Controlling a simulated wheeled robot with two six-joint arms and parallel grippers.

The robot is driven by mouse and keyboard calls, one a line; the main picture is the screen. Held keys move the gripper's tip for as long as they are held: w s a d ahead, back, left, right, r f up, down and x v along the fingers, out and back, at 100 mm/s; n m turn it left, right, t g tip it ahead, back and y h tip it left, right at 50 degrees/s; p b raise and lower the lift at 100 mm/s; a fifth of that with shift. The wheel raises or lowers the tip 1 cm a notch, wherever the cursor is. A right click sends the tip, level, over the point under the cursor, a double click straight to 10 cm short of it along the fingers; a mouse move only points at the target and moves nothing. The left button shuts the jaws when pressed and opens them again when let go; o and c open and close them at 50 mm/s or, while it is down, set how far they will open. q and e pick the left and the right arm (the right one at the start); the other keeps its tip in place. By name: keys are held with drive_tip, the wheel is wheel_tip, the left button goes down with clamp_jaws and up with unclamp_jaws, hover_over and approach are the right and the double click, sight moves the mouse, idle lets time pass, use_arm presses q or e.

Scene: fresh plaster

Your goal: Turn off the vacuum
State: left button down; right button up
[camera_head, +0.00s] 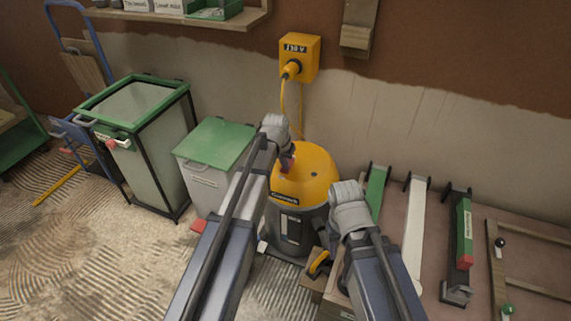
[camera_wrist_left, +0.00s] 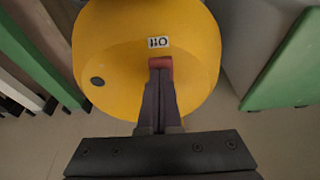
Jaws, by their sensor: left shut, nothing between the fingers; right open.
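The vacuum has a yellow domed top (camera_head: 312,170) and a dark grey body (camera_head: 291,228) with a label, and it stands upright by the wall. A red switch (camera_wrist_left: 160,64) sits on the yellow top, below a small white label (camera_wrist_left: 158,43) whose marking I cannot read surely. My left gripper (camera_wrist_left: 160,80) is shut and empty, its fingertips at the red switch; they appear to touch it. In the head view my left gripper (camera_head: 286,160) partly hides the switch. My right gripper (camera_head: 328,240) is low beside the vacuum's right side, its fingers mostly hidden by my arm.
A yellow cable runs up from behind the vacuum to a yellow wall socket (camera_head: 300,58). A green-lidded bin (camera_head: 216,143) stands close on the left, with a green-framed container (camera_head: 140,110) beyond. Tools lie on a board (camera_head: 400,178) at the right.

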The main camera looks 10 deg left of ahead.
use_arm(q)
drive_tip(key=shift+w+r, duration=0.1)
drive_tip(key=shift+w, duration=0.15)
drive_tip(key=shift+w+d+r+p, duration=0.1)
drive_tip(key=shift+w+r+p, duration=0.2)
drive_tip(key=shift+w, duration=0.25)
drive_tip(key=shift+s+r+p, duration=0.1)
drive_tip(key=shift+r+p, duration=0.5)
drive_tip(key=shift+p, duration=0.1)
drive_tip(key=s+p+v, duration=0.1)
drive_tip(key=p+v, duration=1)
drive_tip(key=v, duration=0.1)
drive_tip(key=shift+s, duration=0.25)
